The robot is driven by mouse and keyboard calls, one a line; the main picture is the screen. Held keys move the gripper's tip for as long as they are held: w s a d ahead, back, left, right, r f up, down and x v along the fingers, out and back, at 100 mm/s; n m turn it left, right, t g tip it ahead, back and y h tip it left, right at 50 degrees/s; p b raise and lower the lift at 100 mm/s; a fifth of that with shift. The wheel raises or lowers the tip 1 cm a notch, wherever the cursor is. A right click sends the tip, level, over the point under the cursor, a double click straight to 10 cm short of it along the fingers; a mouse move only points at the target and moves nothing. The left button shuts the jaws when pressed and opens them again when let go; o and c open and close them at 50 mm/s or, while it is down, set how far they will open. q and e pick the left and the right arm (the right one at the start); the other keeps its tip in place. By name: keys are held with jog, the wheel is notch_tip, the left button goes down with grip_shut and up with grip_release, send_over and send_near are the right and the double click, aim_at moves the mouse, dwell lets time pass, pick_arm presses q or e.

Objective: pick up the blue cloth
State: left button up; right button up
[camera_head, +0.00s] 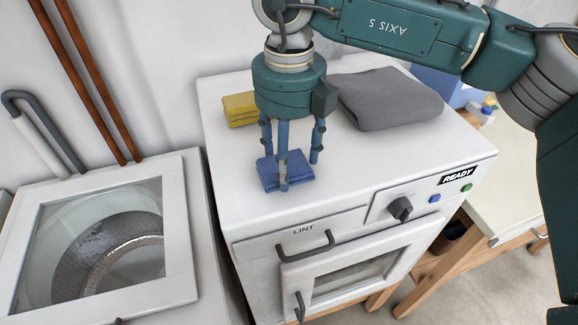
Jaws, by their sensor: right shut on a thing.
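The blue cloth (297,177) is a small folded square on the white top of the dryer-like machine, near its front left. My right gripper (288,172) points straight down at it, with its blue fingers around and over the cloth. It is shut on the cloth, and the fingers hide part of it. I cannot tell whether the cloth is lifted clear of the top. My left gripper is not in view.
A yellow folded cloth (240,109) lies behind my gripper, and a grey folded cloth (388,98) lies to its right on the machine top (400,158). A machine with a round drum (120,250) stands at left. A wooden-legged table (515,190) is at right.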

jog(key=shift+r, duration=0.1)
jog(key=shift+r, duration=0.5)
notch_tip(320, 180, up, 19)
jog(key=b, duration=0.1)
jog(key=shift+f, duration=0.1)
